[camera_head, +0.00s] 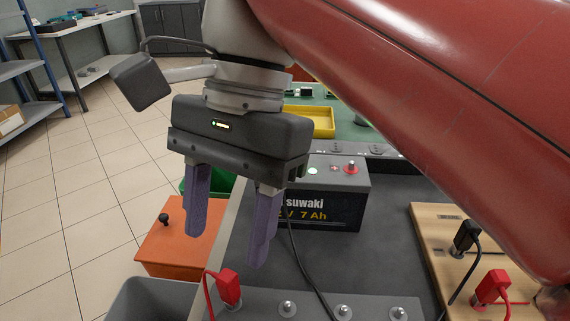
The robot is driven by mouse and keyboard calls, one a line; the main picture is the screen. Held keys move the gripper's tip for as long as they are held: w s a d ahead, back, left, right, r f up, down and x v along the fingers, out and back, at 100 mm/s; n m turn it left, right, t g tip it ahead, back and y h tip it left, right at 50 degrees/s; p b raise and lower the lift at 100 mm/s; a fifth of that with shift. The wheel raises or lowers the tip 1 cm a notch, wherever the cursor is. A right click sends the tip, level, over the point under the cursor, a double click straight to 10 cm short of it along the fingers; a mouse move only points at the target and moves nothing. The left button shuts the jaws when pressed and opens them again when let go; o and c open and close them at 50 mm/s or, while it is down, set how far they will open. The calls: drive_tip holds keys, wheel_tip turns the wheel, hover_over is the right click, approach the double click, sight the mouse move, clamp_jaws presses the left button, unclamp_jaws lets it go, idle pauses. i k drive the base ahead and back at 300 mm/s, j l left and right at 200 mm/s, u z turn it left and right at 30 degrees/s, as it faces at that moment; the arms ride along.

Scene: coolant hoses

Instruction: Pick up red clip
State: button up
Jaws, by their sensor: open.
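My gripper (226,249) hangs at left of centre, fingers pointing down, open, with nothing between its purple fingers. A red clip (229,287) with a red lead stands on the grey strip at the front, just below the fingers in the picture and apart from them. A second red clip (492,288) is on the wooden board (431,240) at the right, beside a black clip (466,238). The frame does not tell which red clip is meant.
A black battery (336,195) with a red terminal stands behind the gripper. Several metal studs line the grey strip (375,304). A black cable crosses the grey worktop. An orange box (176,242) and a grey bin (150,300) stand at left. My red arm covers the upper right.

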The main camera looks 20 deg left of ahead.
sight(494, 284)
drive_tip(key=k, duration=1)
